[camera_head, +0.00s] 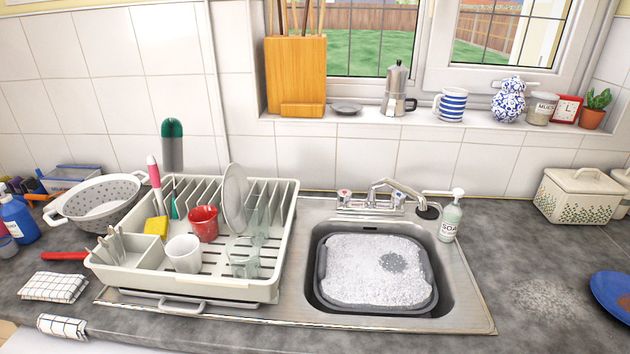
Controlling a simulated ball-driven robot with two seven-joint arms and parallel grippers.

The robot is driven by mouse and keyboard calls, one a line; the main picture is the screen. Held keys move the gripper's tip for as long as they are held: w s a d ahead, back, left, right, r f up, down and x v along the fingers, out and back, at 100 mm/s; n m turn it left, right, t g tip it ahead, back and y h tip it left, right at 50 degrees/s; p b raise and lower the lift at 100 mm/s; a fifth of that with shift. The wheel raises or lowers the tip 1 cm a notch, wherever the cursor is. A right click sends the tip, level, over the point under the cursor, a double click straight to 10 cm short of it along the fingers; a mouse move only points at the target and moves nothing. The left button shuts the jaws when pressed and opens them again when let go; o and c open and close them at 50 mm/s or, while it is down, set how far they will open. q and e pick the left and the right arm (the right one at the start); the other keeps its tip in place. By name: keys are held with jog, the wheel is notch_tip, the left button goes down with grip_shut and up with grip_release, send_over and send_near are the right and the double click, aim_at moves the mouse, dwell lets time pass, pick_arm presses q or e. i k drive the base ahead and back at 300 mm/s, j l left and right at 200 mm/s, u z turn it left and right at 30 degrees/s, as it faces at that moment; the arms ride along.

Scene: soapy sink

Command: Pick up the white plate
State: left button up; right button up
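A white plate (235,198) stands on edge, nearly upright, in the cream dish rack (190,288) left of the sink. Its face is seen at a steep angle. A red mug (204,222) is close to its left, and clear glasses (244,257) stand in front of it and to its right, partly covering its lower part. Neither of my grippers shows in the head view.
The rack also holds a white cup (184,254), a yellow sponge (156,227) and cutlery. The sink (447,297) holds a basin (433,292) of suds. A faucet (398,190) and soap bottle (451,217) stand behind. A blue plate (611,293) lies far right.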

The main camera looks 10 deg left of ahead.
aim_at(235, 188)
jog(key=u, duration=0.7)
jog(key=j, duration=0.05)
